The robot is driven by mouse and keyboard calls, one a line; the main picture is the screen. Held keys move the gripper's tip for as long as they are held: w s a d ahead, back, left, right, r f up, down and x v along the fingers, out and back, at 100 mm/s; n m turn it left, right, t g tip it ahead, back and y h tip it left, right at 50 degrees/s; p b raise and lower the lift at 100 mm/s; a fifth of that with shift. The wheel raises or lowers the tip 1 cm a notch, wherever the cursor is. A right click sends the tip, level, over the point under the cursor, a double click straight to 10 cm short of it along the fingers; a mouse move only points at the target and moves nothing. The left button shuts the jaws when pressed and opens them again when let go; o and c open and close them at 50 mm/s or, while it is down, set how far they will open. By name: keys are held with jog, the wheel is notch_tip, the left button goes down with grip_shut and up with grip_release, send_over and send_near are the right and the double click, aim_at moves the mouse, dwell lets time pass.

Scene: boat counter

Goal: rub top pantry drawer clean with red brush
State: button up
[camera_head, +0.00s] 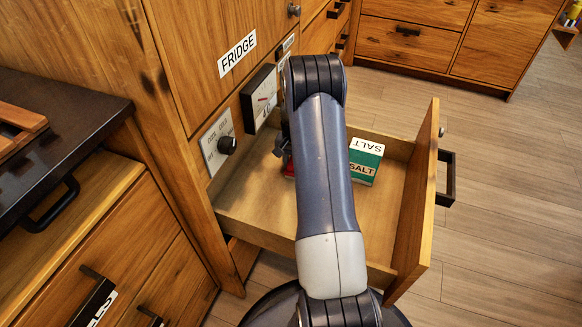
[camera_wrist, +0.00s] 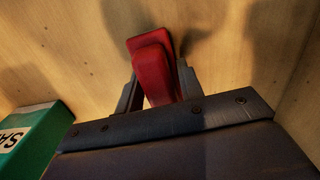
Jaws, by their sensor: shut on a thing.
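The wooden drawer (camera_head: 262,205) under the fridge panel is pulled open in the head view. Its pale floor (camera_wrist: 80,60) fills the wrist view. The red brush (camera_wrist: 152,60) is held between the two fingers of my gripper (camera_wrist: 158,88) and points at the drawer floor. In the head view only a small red bit of the brush (camera_head: 289,169) shows beside my arm, which hides the rest. My gripper is shut on it, inside the drawer. I cannot tell whether the brush touches the floor.
A green and white salt box (camera_head: 365,162) stands in the drawer, right of my arm; it also shows at the wrist view's left (camera_wrist: 30,140). The drawer front with black handle (camera_head: 446,178) sticks out right. A dark counter (camera_head: 50,130) is at left.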

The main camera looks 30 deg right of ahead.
aim_at(289, 173)
jog(key=shift+w+d, duration=0.2)
jog(key=shift+d, duration=0.05)
jog(key=shift+f, duration=0.1)
jog(key=shift+s+a+f, duration=0.15)
jog(key=shift+s+a, duration=0.65)
jog(key=shift+a, duration=0.15)
jog(key=shift+s+a+f, duration=0.1)
jog(key=shift+s+a, duration=0.65)
jog(key=shift+a, duration=0.2)
jog(key=shift+c, duration=0.4)
jog(key=shift+s+a+r, duration=0.1)
jog(key=shift+s+a, duration=0.65)
jog(key=shift+a, duration=0.2)
jog(key=shift+s+a+r, duration=0.1)
jog(key=shift+s+a, duration=0.6)
jog(key=shift+a, duration=0.3)
jog(key=shift+s+a+r, duration=0.1)
jog(key=shift+s+a, duration=0.65)
jog(key=shift+a, duration=0.2)
jog(key=shift+r+p, duration=2.3)
jog(key=shift+r, duration=0.75)
